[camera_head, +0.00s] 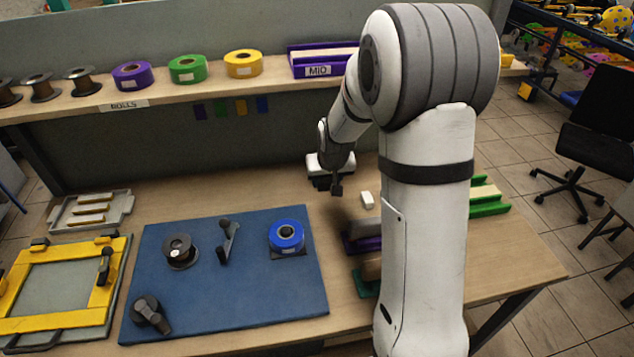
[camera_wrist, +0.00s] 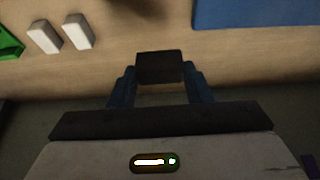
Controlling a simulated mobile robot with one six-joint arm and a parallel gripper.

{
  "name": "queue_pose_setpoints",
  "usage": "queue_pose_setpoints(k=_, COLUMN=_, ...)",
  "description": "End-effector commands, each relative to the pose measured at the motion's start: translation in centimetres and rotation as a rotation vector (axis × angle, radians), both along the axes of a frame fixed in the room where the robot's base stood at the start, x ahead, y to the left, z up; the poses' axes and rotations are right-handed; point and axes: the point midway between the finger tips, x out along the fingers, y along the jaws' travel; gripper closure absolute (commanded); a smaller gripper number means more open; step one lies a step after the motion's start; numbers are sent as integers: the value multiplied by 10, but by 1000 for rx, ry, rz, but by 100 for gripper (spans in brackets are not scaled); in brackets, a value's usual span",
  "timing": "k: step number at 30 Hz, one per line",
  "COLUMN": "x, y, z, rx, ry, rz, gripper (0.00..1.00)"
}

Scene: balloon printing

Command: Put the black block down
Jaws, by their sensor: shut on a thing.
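My gripper (camera_wrist: 160,88) is shut on the black block (camera_wrist: 160,66), which sits between the two fingertips in the wrist view. The block is small, dark and box-shaped. In the head view my gripper (camera_head: 336,187) is over the wooden table (camera_head: 190,200), to the right of the blue mat (camera_head: 220,300). The block is too small and dark there to separate clearly from the fingers. In the wrist view bare wood shows beyond the block, so it appears held above the table.
A white block (camera_head: 367,199) lies right of my gripper; two white blocks (camera_wrist: 78,31) show in the wrist view. A purple tray (camera_head: 362,242) and a green tray (camera_head: 488,195) are nearby. The blue mat bears a blue roll (camera_head: 286,236). A shelf (camera_head: 200,90) with rolls runs behind.

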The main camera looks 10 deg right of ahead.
Motion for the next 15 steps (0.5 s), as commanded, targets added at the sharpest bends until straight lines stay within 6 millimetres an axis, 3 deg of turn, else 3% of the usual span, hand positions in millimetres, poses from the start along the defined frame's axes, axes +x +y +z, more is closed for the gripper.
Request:
queue_pose_setpoints(k=1, x=0, y=1, z=-11, rx=0, ry=0, rz=2, gripper=81)
queue_pose_setpoints(k=15, x=0, y=9, z=-33, rx=1, ry=1, rz=20, gripper=81)
